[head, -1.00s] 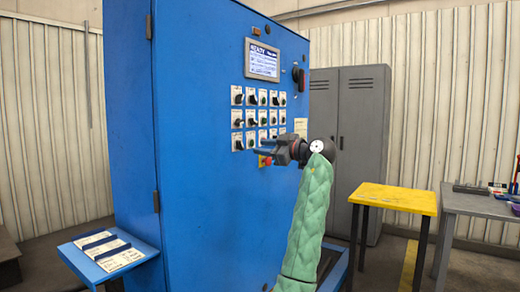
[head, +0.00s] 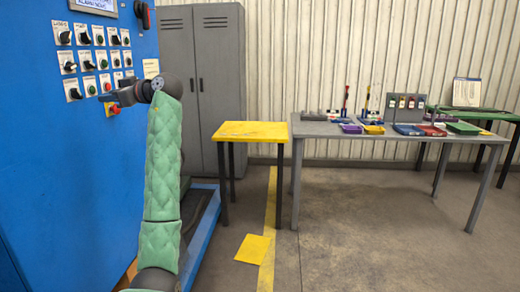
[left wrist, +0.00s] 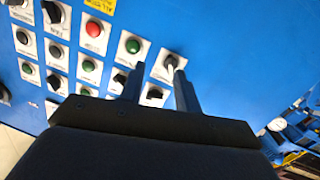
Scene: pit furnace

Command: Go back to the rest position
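My left gripper (head: 116,96) is in front of the blue control cabinet (head: 60,180), near its lower rows of switches. In the left wrist view its two dark fingers (left wrist: 160,88) stand apart with nothing held between them. They overlap the panel's switches and buttons in that view; I cannot tell whether they touch any. My left arm, in a green padded sleeve, rises from the bottom of the head view. My right gripper is not in view.
A red stop button on yellow (head: 112,108) is just below the gripper. A grey locker (head: 205,80) stands behind. A yellow table (head: 250,131) and a grey table (head: 330,129) with several trays stand to the right.

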